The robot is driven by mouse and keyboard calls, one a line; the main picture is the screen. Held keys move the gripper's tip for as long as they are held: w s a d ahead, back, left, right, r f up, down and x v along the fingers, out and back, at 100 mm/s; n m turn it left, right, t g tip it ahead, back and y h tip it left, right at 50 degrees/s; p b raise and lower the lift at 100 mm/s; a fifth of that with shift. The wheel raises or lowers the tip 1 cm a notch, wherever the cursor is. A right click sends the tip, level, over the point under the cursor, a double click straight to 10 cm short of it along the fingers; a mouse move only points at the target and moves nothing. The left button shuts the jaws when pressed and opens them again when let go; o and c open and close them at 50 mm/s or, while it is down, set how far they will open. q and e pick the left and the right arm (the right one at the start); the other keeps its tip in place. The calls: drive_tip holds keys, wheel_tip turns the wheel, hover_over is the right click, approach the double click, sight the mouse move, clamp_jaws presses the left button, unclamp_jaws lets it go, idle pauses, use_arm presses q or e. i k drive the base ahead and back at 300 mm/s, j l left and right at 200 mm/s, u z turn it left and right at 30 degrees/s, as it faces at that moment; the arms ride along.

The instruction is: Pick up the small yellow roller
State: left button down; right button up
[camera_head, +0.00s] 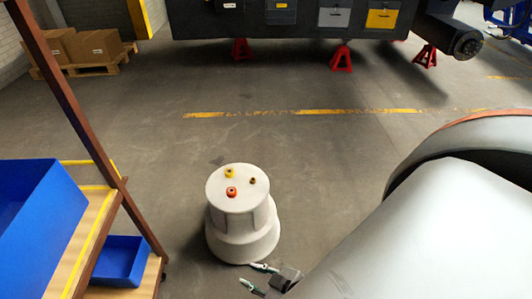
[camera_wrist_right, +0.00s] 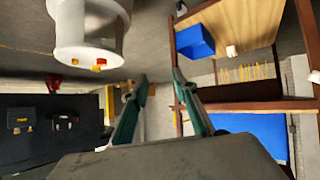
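The small yellow roller (camera_head: 229,173) stands on the round top of a white step stool (camera_head: 240,243), near the top's far edge. An orange-red roller (camera_head: 231,191) and a smaller brown piece (camera_head: 252,181) are on the same top. My right gripper (camera_head: 259,277) is open and empty, low beside the stool's near side in the head view, apart from the rollers. In the right wrist view its two fingers (camera_wrist_right: 160,76) are spread, and the stool (camera_wrist_right: 88,30) appears upside down at upper left with a yellow and orange piece on it. My left gripper is not in view.
A shelf rack with blue bins (camera_head: 120,262) stands at the left. The dark chassis (camera_head: 300,20) rests on red stands (camera_head: 341,58) at the back. Cardboard boxes (camera_head: 92,46) sit on a pallet at back left. The floor around the stool's far side is clear.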

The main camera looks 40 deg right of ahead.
sight(228, 172)
drive_tip(key=z, duration=0.9)
drive_tip(key=i+l+z, duration=0.4)
drive_tip(key=l, duration=0.25)
drive_tip(key=i+l+z, duration=0.4)
drive_tip(key=l, duration=0.2)
drive_tip(key=i+l+z, duration=0.4)
drive_tip(key=i+l, duration=0.15)
drive_tip(key=i, duration=0.3)
drive_tip(key=i+l+u, duration=0.15)
drive_tip(key=i, duration=0.3)
drive_tip(key=i+l, duration=0.15)
drive_tip(key=i, duration=0.3)
drive_tip(key=i+j+u, duration=0.1)
drive_tip(key=i+u, duration=0.2)
drive_tip(key=u, duration=0.15)
drive_tip(key=i+u, duration=0.4)
drive_tip(key=i+l+u, duration=0.15)
drive_tip(key=u, duration=0.3)
drive_tip(key=i+u, duration=0.2)
drive_tip(key=u, duration=0.3)
drive_tip(key=i+u, duration=0.2)
drive_tip(key=u, duration=0.3)
drive_tip(key=i+l+u, duration=0.1)
drive_tip(key=u, duration=0.4)
drive_tip(key=i, duration=0.1)
